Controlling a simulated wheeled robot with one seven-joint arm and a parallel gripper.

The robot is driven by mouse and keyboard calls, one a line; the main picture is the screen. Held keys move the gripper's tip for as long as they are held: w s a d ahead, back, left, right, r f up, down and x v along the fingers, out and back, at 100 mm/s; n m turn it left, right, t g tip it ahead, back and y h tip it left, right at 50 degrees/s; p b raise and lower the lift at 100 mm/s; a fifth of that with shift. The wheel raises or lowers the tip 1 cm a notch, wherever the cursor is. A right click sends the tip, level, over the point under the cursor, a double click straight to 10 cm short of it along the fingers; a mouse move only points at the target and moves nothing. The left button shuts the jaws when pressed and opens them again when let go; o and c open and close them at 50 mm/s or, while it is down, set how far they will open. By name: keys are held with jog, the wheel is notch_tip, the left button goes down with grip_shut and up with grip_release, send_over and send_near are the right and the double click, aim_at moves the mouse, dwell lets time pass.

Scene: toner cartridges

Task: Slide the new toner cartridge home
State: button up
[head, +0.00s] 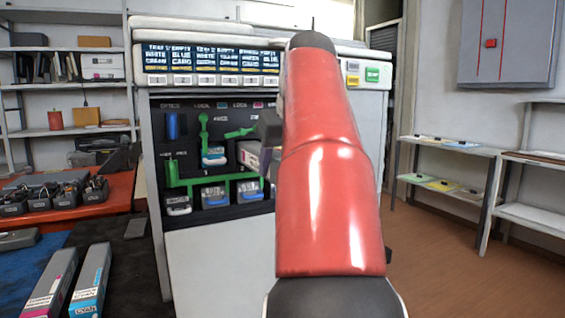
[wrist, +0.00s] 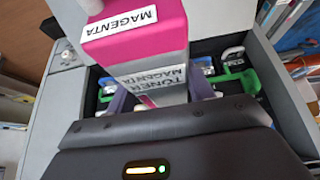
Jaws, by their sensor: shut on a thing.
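The magenta toner cartridge (wrist: 135,38) has a pink end and a grey body with MAGENTA labels; it fills the upper middle of the wrist view. My gripper (wrist: 160,93) is shut on it, with a purple finger on each side. In the head view a grey part of the cartridge (head: 249,155) shows at the dark open bay (head: 240,108) of the printer (head: 240,250), left of my red arm. My arm hides most of my gripper there. How deep the cartridge sits in its slot I cannot tell.
Green levers (head: 204,126) and several cartridge ends (head: 215,197) sit in the bay. Another magenta cartridge (head: 50,283) and a cyan cartridge (head: 90,280) lie at the lower left. Shelves (head: 440,150) stand at the right, with clear floor before them.

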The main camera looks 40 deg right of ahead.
aim_at(276, 153)
jog(key=shift+w+d, duration=0.2)
jog(key=shift+w, duration=0.6)
jog(key=shift+w+d, duration=0.15)
jog(key=shift+w, duration=0.6)
jog(key=o, duration=1.7)
jog(key=shift+f, duration=0.1)
jog(key=shift+c, duration=0.2)
jog(key=shift+s+f, duration=0.1)
jog(key=shift+s+a+b, duration=0.25)
jog(key=shift+s+b, duration=0.05)
jog(key=shift+s, duration=0.65)
jog(key=shift+s+a+b, duration=0.2)
jog(key=shift+s+b, duration=0.05)
jog(key=shift+s, duration=0.7)
